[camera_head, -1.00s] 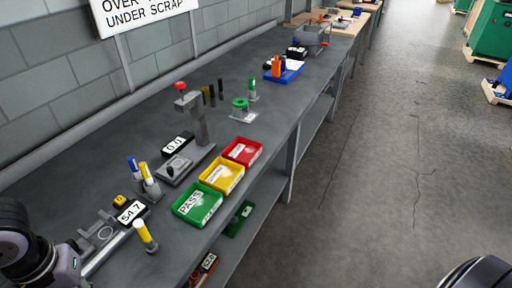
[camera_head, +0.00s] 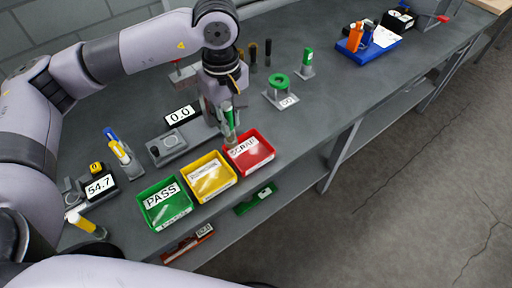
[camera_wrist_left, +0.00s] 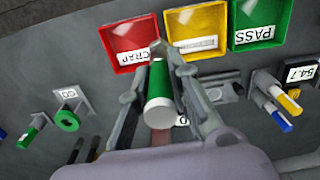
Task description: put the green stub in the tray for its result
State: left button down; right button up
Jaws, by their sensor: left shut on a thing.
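My left gripper (camera_head: 230,138) is shut on the green stub (camera_head: 229,118), a green cylinder with a pale end, held roughly upright. In the left wrist view the stub (camera_wrist_left: 159,88) sits between the two fingers (camera_wrist_left: 160,75). The gripper is at the back left of the red SCRAP tray (camera_head: 260,158), its fingertips overlapping that tray's rim in the head view; the height gap is unclear. The yellow tray (camera_head: 228,184) stands left of the red one, its label unreadable. The green PASS tray (camera_head: 147,190) is further left. All three look empty. My right gripper is out of view.
A gauge (camera_head: 168,147) with a display reading 0.0 (camera_head: 183,113) stands behind the trays. Another display reads 54.7 (camera_head: 100,186). A green GO ring (camera_head: 278,81) and another green-topped piece (camera_head: 308,58) stand right. A blue tray (camera_head: 367,55) lies farther back.

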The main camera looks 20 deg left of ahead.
pick_arm(q)
jog(key=w+d+r+n+p, duration=0.2)
jog(key=w+r+n, duration=0.5)
jog(key=n, duration=0.7)
jog(key=shift+n, duration=0.3)
jog(key=f+p, duration=0.2)
jog(key=f, duration=0.4)
jog(key=f+p, duration=0.2)
jog(key=f, duration=0.4)
jog(key=s+f+p, duration=0.1)
jog(key=f+p, duration=0.1)
jog(key=f, duration=0.4)
jog(key=shift+d+f, duration=0.1)
jog(key=shift+f, duration=0.45)
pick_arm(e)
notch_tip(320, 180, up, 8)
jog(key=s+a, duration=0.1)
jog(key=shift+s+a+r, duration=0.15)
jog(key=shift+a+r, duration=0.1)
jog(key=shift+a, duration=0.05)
